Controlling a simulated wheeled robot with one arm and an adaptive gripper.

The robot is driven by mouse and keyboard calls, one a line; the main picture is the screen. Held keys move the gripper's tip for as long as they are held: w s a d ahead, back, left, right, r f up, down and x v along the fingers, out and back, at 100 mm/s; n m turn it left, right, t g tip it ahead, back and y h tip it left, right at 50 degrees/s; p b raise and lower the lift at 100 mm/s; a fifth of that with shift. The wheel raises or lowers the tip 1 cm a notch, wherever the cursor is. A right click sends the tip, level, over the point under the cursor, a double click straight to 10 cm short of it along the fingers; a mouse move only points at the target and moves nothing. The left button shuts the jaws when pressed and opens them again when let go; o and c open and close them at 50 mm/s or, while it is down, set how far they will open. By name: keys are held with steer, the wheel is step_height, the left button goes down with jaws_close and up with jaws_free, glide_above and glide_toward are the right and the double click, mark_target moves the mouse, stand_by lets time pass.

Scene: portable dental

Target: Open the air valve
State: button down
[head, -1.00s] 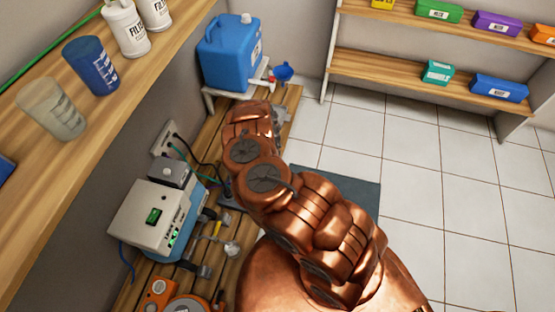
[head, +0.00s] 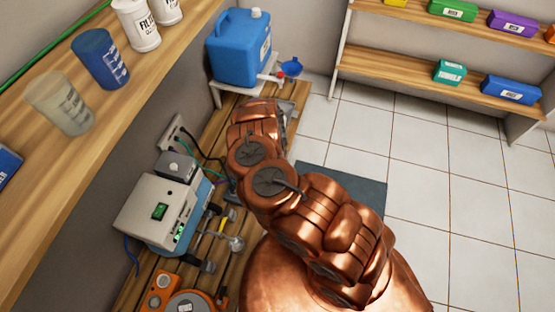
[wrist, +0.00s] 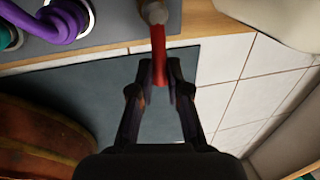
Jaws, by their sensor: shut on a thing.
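In the wrist view, a red lever handle (wrist: 158,45) hangs from a grey metal valve fitting (wrist: 155,13) at the top, by the bench edge. My gripper (wrist: 161,85) is shut on the red lever, with one dark finger on each side of its lower end. In the head view, my copper arm reaches over the bench and hides the lever and my fingertips.
Purple hose (wrist: 82,22) loops beside the valve on a grey panel. The wooden bench (head: 212,148) carries a white-grey box unit (head: 157,214) and an orange device (head: 163,281). A blue jug (head: 235,50) stands at the back. Tiled floor at right is open.

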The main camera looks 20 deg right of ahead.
steer(key=c, duration=1.3)
jaws_free()
steer(key=shift+a, duration=0.25)
steer(key=shift+c, duration=0.2)
steer(key=shift+o, duration=1)
steer(key=shift+d, duration=0.1)
steer(key=shift+r, duration=0.1)
steer(key=shift+w+r, duration=0.1)
steer(key=shift+r, duration=4.7)
steer(key=shift+r, duration=0.1)
